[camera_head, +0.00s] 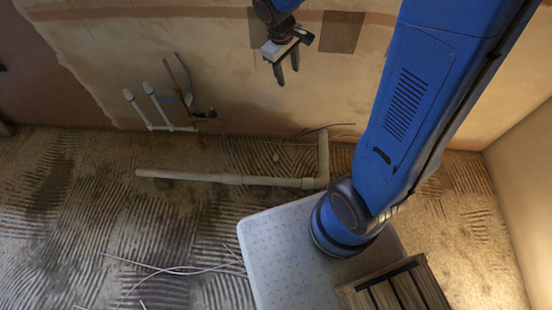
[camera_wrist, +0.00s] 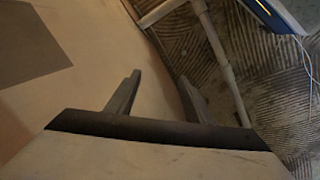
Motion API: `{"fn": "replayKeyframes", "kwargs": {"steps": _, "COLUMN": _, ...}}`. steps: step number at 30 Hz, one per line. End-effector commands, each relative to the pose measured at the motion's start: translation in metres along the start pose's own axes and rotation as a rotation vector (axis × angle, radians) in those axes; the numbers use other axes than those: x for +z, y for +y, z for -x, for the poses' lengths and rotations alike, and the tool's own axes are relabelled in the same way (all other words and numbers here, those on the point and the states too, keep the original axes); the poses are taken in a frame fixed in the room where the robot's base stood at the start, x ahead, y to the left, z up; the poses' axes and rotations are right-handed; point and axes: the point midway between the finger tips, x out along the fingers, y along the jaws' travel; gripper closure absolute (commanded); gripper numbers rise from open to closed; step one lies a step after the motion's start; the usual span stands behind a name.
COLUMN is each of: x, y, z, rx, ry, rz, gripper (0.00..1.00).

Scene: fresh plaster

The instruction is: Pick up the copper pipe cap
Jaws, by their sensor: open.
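I cannot pick out the copper pipe cap for certain in either view. A small dull object (camera_head: 275,157) lies on the ridged floor just behind the long pipe, but it is too small to identify. A thin copper-coloured pipe (camera_head: 176,80) rises near the wall at the left. My gripper (camera_head: 287,72) is open and empty, high up in front of the plastered wall.
A long pale pipe (camera_head: 230,178) with an upright end lies on the floor near the wall. Two white capped pipes (camera_head: 140,110) stand at the left. Loose pale wires (camera_head: 165,268) lie on the floor. A slatted wooden crate (camera_head: 395,288) sits at the front right.

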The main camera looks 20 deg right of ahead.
Motion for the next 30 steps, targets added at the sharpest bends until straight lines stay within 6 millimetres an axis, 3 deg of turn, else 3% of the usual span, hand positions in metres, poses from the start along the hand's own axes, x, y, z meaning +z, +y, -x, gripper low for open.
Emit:
{"fn": "replayKeyframes", "kwargs": {"steps": 6, "x": -0.036, "y": -0.013, "z": -0.057, "rx": 0.002, "ry": -0.061, "rz": 0.121, "gripper": 0.52}}
{"fn": "replayKeyframes", "kwargs": {"steps": 15, "x": -0.073, "y": -0.040, "z": -0.142, "rx": -0.002, "ry": -0.137, "rz": 0.288, "gripper": 0.52}}
{"fn": "replayKeyframes", "kwargs": {"steps": 22, "x": -0.090, "y": -0.068, "z": -0.213, "rx": -0.014, "ry": -0.192, "rz": 0.420, "gripper": 0.52}}
{"fn": "replayKeyframes", "kwargs": {"steps": 30, "x": -0.095, "y": -0.107, "z": -0.300, "rx": -0.037, "ry": -0.253, "rz": 0.575, "gripper": 0.52}}
